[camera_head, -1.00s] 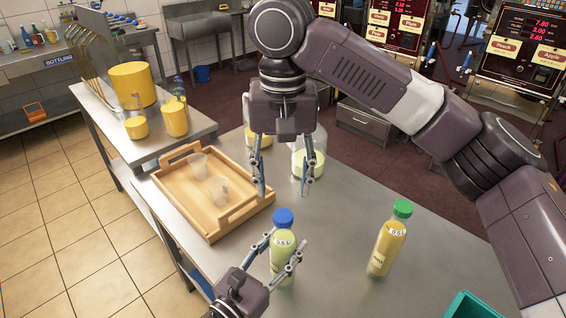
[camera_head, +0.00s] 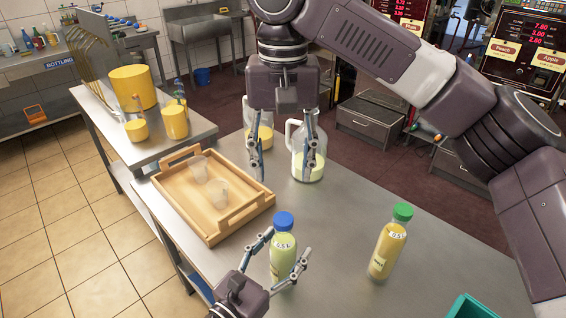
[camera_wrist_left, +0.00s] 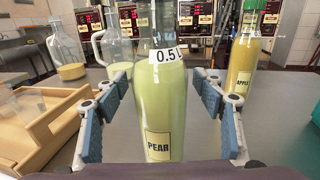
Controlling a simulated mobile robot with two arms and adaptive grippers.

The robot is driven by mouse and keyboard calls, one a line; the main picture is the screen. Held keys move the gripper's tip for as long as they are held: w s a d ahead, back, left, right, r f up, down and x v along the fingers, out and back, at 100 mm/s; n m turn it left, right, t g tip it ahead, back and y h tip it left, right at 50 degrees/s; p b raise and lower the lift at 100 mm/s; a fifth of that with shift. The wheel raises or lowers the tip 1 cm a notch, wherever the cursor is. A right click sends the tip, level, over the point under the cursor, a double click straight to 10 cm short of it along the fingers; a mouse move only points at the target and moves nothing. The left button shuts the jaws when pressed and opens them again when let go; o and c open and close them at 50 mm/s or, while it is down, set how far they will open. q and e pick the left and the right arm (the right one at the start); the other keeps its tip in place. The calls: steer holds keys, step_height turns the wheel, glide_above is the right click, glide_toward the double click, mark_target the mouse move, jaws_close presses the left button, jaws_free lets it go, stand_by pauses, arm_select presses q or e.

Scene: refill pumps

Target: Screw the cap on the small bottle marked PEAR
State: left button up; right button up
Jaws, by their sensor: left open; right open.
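The small PEAR bottle (camera_head: 283,254) stands upright on the metal table, filled with pale green liquid. A blue cap (camera_head: 284,221) sits on its top. In the left wrist view the PEAR bottle (camera_wrist_left: 160,105) shows its label and a 0.5 L mark; its top is out of that view. My left gripper (camera_head: 283,258) is open, its fingers on either side of the bottle, with gaps visible in the wrist view (camera_wrist_left: 162,120). My right gripper (camera_head: 284,175) is open and empty, pointing down above and behind the blue cap.
A green-capped APPLE bottle (camera_head: 389,242) stands to the right. Glass jugs (camera_head: 308,165) stand behind the right gripper. A wooden tray (camera_head: 240,213) with two clear cups lies left. A teal bin (camera_head: 474,306) is at the lower right.

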arm_select(q)
steer(key=shift+s, duration=0.1)
steer(key=v, duration=1.1)
steer(key=shift+s+a, duration=0.25)
steer(key=shift+s, duration=0.1)
